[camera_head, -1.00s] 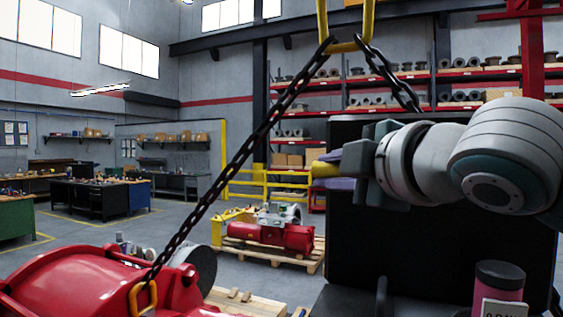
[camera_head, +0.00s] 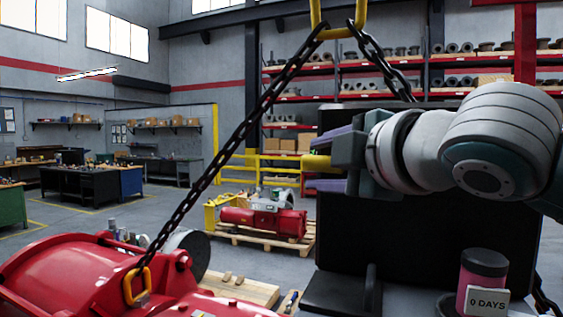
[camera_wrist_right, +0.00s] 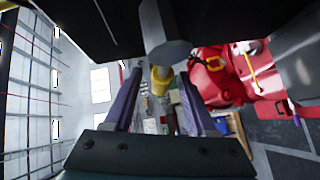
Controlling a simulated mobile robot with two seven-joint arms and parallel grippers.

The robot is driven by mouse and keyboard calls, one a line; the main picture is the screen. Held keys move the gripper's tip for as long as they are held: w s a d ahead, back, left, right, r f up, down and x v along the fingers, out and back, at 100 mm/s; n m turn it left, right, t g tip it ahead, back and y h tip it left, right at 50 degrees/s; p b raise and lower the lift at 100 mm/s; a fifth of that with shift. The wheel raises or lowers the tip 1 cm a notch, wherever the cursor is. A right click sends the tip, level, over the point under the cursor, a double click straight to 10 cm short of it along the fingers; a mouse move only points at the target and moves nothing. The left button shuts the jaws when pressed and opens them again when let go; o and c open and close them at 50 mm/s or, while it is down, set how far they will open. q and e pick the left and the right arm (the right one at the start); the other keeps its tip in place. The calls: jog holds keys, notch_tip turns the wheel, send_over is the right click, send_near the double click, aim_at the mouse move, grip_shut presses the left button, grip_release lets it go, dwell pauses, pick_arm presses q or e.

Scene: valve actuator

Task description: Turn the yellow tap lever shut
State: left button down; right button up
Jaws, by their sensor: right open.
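The yellow tap lever (camera_head: 318,163) shows as a short yellow piece sticking out left of my right gripper (camera_head: 324,161) in the head view. The purple fingers stand apart, one above and one below it. In the right wrist view the yellow lever end (camera_wrist_right: 161,80) lies between the two open fingers of the right gripper (camera_wrist_right: 160,84), with a gap on both sides. A grey cylindrical part (camera_wrist_right: 163,35) reaches down to it from a dark body. Much of the lever is hidden behind the gripper in the head view. My left gripper is out of view.
A dark panel (camera_head: 430,245) stands behind and below the right arm. A chain (camera_head: 235,140) hangs from a yellow hook above to a red housing (camera_head: 75,280) at lower left. A pink jar (camera_head: 481,275) with a "0 DAYS" card stands at lower right.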

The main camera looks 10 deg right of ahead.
jog(key=b+v, duration=0.5)
jog(key=v, duration=0.4)
jog(key=shift+s, duration=0.25)
